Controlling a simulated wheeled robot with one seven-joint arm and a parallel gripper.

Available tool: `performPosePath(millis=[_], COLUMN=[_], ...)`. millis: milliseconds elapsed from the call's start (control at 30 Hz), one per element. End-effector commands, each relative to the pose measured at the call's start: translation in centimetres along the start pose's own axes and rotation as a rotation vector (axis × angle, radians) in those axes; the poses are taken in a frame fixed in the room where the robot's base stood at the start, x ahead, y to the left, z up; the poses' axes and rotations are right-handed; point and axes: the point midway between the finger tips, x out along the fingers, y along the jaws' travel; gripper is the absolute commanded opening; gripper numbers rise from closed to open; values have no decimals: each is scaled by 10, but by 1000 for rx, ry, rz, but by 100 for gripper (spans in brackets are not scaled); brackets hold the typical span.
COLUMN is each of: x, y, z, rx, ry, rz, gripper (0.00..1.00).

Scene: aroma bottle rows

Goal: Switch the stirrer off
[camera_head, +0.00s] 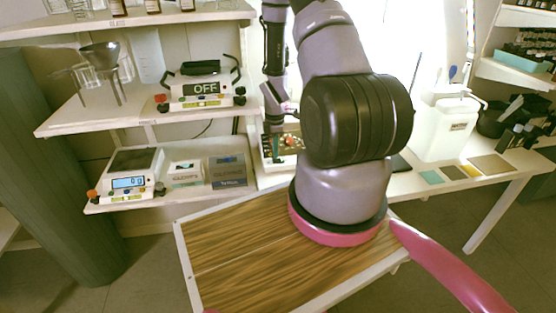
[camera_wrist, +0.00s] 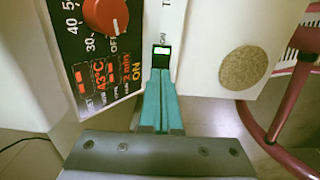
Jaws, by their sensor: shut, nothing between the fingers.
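A white device with a black control panel (camera_wrist: 85,50) fills the upper left of the wrist view; I take it for the stirrer. The panel has a red knob (camera_wrist: 106,14), a lit 43°C readout and ON lettering. In the head view my gripper (camera_head: 276,157) is in front of the device (camera_head: 290,140), which my arm partly hides.
An appliance with an OFF sign (camera_head: 207,89) stands on the shelf at left. Below are a scale (camera_head: 130,176) and boxes (camera_head: 227,170). A white canister (camera_head: 443,130) stands at right. A round cork-like disc (camera_wrist: 243,67) shows beside the switch.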

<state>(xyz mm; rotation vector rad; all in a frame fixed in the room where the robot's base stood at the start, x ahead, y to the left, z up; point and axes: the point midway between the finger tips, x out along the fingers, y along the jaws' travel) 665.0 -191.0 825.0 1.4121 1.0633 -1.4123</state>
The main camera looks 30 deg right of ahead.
Motion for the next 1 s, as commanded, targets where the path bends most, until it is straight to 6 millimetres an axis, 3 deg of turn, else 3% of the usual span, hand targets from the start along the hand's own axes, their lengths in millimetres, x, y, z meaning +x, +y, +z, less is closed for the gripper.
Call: performPosePath(millis=[1000], x=[16], y=[0], z=[0], rx=[0], ry=[0], rz=[-1], gripper=[0])
